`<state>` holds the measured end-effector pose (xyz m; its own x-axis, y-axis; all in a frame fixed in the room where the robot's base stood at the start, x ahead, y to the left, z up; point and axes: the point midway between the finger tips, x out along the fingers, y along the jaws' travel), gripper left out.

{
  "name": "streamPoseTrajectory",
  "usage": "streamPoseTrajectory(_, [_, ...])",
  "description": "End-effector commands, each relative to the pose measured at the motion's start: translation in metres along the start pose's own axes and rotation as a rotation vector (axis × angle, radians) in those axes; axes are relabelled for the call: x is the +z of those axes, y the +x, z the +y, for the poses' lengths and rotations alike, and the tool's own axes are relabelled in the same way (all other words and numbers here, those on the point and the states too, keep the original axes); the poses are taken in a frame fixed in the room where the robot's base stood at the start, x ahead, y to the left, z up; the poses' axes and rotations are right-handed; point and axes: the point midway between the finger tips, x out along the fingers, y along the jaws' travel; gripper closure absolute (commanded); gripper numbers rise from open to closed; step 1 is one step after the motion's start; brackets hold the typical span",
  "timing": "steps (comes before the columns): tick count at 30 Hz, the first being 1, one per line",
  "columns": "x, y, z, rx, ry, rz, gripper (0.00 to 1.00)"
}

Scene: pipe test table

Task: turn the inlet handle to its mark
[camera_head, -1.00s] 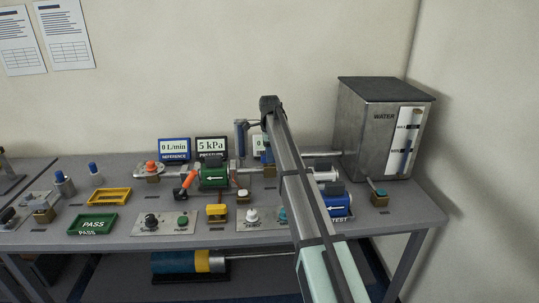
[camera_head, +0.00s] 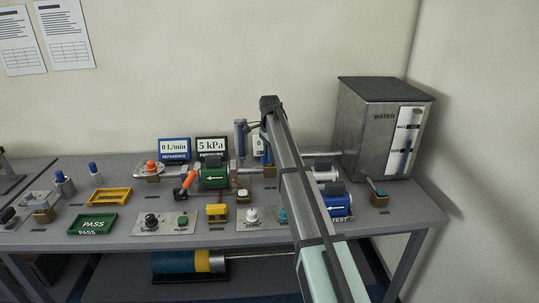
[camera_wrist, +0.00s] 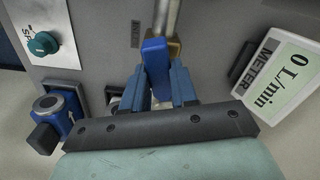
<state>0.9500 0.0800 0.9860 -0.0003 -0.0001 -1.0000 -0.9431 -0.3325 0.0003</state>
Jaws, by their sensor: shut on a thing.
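The inlet handle (camera_wrist: 154,52) is a blue lever in the upper middle of the wrist view, beside a brass-coloured valve body (camera_wrist: 174,47) at the end of a metal pipe (camera_wrist: 168,16). My gripper (camera_wrist: 158,72) is shut on the handle, with one blue-grey finger on each side of it. In the head view my arm hides most of the valve, and a blue part shows just left of the arm's end. I cannot make out the handle's mark in either view. A small label near the handle is too small to read.
The meter display (camera_wrist: 278,85) reads 0 L/min, close right of the gripper. A teal knob (camera_wrist: 43,43) and a blue fitting (camera_wrist: 58,108) lie left. The pressure display (camera_head: 211,146) reads 5 kPa. An orange lever (camera_head: 190,178) stands left, the water tank (camera_head: 365,130) right.

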Motion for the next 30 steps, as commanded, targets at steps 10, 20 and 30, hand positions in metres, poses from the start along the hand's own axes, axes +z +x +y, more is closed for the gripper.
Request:
streamPoseTrajectory(10, [-0.0007,-0.0005,-0.0002,0.000,-0.330,0.000,1.00])
streamPoseTrajectory(20, [-0.0009,-0.0006,-0.0003,-0.001,-0.643,0.001,1.00])
streamPoseTrajectory(30, [-0.0011,-0.0007,-0.0005,-0.001,-0.950,0.001,1.00])
